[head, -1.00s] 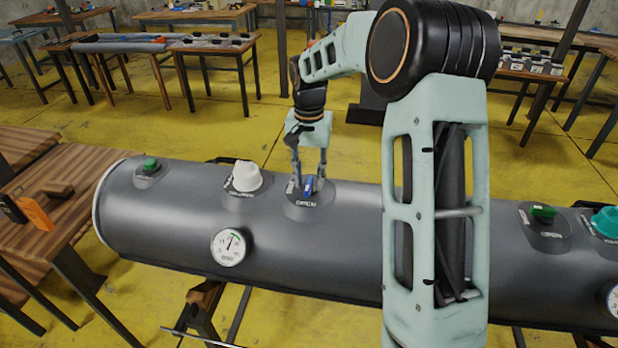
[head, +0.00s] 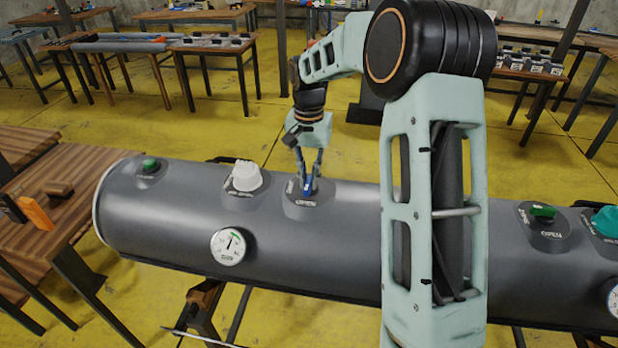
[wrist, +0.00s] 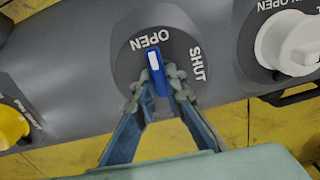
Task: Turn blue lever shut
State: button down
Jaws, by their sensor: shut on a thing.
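In the wrist view the blue lever (wrist: 157,75) sits between the two fingertips of my gripper (wrist: 158,85). The lever's white mark points near the word OPEN (wrist: 149,41). The word SHUT (wrist: 197,63) is on the plate to the right, away from the mark.
A white knob (head: 245,176) stands left of the lever, and a gauge (head: 229,246) is on the tube's front side. A green valve (head: 149,165) is at the left end. A yellow knob (wrist: 12,126) shows at the wrist view's left edge.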

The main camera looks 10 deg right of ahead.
jog(key=m, duration=0.5)
jog(key=shift+w+a, duration=0.15)
jog(key=m, duration=0.5)
jog(key=shift+w+a+r+m+p, duration=0.1)
jog(key=shift+w+m+p, duration=0.1)
jog(key=shift+m+p, duration=0.15)
jog(key=m+p, duration=0.1)
jog(key=m, duration=0.2)
jog(key=shift+w+m, duration=0.1)
jog(key=shift+m, duration=0.15)
jog(key=shift+w+m+p, duration=0.1)
jog(key=shift+m+p, duration=0.35)
jog(key=shift+m, duration=1.35)
jog(key=c, duration=2)
grip_release()
jog(key=shift+o, duration=0.2)
notch_tip(320, 180, up, 12)
